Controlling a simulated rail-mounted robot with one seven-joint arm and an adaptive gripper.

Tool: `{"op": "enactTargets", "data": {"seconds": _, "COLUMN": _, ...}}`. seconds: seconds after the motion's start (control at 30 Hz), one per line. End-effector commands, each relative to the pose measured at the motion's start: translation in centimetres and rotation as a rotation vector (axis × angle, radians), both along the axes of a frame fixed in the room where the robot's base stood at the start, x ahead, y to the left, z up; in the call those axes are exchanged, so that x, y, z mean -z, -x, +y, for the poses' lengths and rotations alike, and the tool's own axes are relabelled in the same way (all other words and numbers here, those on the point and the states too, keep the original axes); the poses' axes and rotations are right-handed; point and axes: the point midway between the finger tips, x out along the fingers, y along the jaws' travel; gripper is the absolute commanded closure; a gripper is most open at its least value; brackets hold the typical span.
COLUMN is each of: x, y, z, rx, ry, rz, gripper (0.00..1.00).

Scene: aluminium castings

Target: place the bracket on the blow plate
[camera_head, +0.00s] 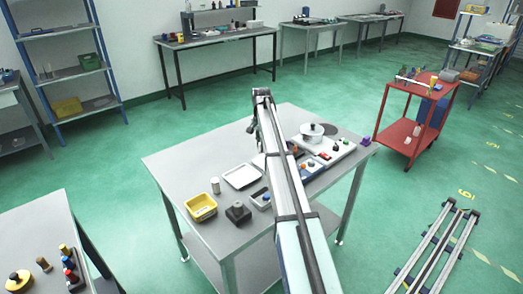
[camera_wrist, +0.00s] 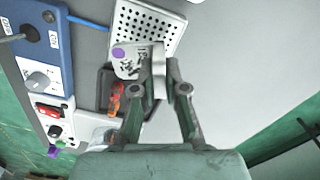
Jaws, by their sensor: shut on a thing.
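In the wrist view my gripper (camera_wrist: 162,72) is shut on a pale grey metal piece (camera_wrist: 159,82), which I take to be the bracket. The fingers hide part of it. A light plate with rows of dark holes (camera_wrist: 172,42), seemingly the blow plate, lies just beyond the fingertips. A white piece with a purple dot and dark marks (camera_wrist: 127,67) shows beside the fingers, over the plate's near edge; I cannot tell whether it belongs to the held piece. Contact with the plate cannot be told. In the head view my arm hides the held piece.
A blue control box (camera_wrist: 38,42) with a knob and a blue hose (camera_wrist: 88,22) lies left of the plate. A grey table (camera_head: 178,162) bears a white tray (camera_head: 242,176), a yellow bin (camera_head: 201,207) and a lidded pot (camera_head: 312,136). Bare surface lies right in the wrist view.

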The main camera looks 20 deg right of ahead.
Motion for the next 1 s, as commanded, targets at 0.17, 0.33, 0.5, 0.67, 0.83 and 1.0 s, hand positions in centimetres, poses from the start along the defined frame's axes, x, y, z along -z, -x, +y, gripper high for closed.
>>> {"op": "enactTargets", "data": {"seconds": 0.17, "x": 1.0, "y": 0.0, "z": 0.0, "rx": 0.000, "ry": -0.001, "rz": 0.001, "gripper": 1.00}}
{"op": "enactTargets", "data": {"seconds": 0.33, "x": 3.1, "y": 0.1, "z": 0.0, "rx": 0.000, "ry": 0.000, "rz": 0.001, "gripper": 1.00}}
{"op": "enactTargets", "data": {"seconds": 0.5, "x": 4.5, "y": 0.0, "z": 0.0, "rx": 0.000, "ry": 0.000, "rz": 0.000, "gripper": 1.00}}
{"op": "enactTargets", "data": {"seconds": 0.67, "x": 4.5, "y": 0.0, "z": 0.0, "rx": 0.000, "ry": 0.000, "rz": 0.000, "gripper": 1.00}}
{"op": "enactTargets", "data": {"seconds": 0.83, "x": 4.9, "y": 0.0, "z": 0.0, "rx": 0.000, "ry": 0.000, "rz": 0.000, "gripper": 1.00}}
{"op": "enactTargets", "data": {"seconds": 1.0, "x": 4.8, "y": 0.0, "z": 0.0, "rx": 0.000, "ry": 0.000, "rz": 0.000, "gripper": 0.63}}
